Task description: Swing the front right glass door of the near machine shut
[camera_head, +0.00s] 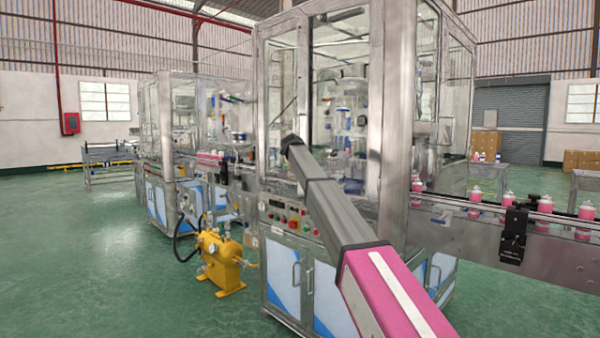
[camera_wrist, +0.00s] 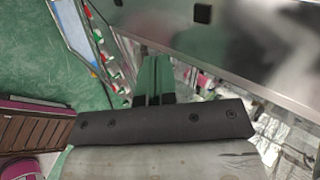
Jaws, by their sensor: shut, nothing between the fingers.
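The near machine (camera_head: 290,60) is a tall metal-framed glass cabinet in the head view. Its front right glass door (camera_head: 376,100) has a wide metal frame right of centre; its exact angle is hard to tell. My arm reaches from the lower right across the machine's front, and its dark end lies before the cabinet opening. My gripper (camera_wrist: 153,80) shows in the wrist view with its two dark fingers together and nothing between them. A broad metal frame piece (camera_wrist: 240,40) passes beyond and to the right of the fingers; contact cannot be told. The fingertips are not clear in the head view.
A control panel with coloured buttons (camera_head: 285,218) sits below the opening. A conveyor (camera_head: 465,235) carrying pink cans runs out to the right. A yellow pump (camera_head: 220,262) stands left of the machine's base. Green floor (camera_head: 90,270) is open at the left.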

